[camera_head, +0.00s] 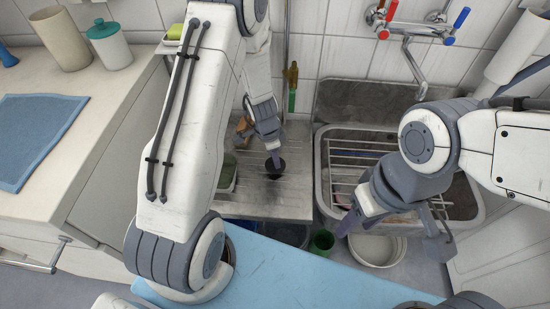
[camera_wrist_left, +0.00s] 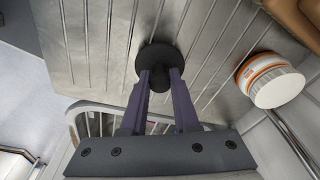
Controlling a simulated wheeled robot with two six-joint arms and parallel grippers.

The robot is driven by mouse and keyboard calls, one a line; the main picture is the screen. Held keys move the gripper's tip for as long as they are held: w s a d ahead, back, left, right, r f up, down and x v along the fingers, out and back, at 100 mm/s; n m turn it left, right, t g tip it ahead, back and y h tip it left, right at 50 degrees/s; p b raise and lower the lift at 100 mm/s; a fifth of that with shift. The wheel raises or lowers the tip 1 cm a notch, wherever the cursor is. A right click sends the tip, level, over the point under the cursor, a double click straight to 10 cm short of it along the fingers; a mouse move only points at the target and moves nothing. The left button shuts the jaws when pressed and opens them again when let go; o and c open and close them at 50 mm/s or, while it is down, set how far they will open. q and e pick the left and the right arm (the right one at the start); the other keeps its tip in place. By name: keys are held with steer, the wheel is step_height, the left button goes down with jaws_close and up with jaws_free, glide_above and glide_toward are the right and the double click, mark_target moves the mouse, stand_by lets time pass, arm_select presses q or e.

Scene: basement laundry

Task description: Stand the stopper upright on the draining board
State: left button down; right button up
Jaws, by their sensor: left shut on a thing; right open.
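The stopper (camera_head: 277,176) is a dark round disc over the ribbed metal draining board (camera_head: 265,208), left of the sink. In the left wrist view the stopper (camera_wrist_left: 157,61) shows as a black disc with a short stem between the fingertips. My left gripper (camera_head: 273,157) is shut on the stem, with the disc beyond the fingertips; it also shows in the left wrist view (camera_wrist_left: 160,82). The ribbed draining board (camera_wrist_left: 215,45) lies behind the disc. I cannot tell whether the disc touches it. My right gripper (camera_head: 392,232) is open and empty near the sink's front edge.
The sink (camera_head: 322,185) has a wire rack (camera_head: 350,158) across it, below the tap (camera_head: 407,50). A green cup (camera_head: 322,242) and white bowl (camera_head: 377,249) stand below the front edge. A white-and-orange container (camera_wrist_left: 273,80) is right of the stopper in the wrist view.

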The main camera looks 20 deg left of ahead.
arm_select(q)
steer(key=shift+f, duration=0.2)
steer(key=c, duration=0.7)
jaws_free()
steer(key=shift+o, duration=0.2)
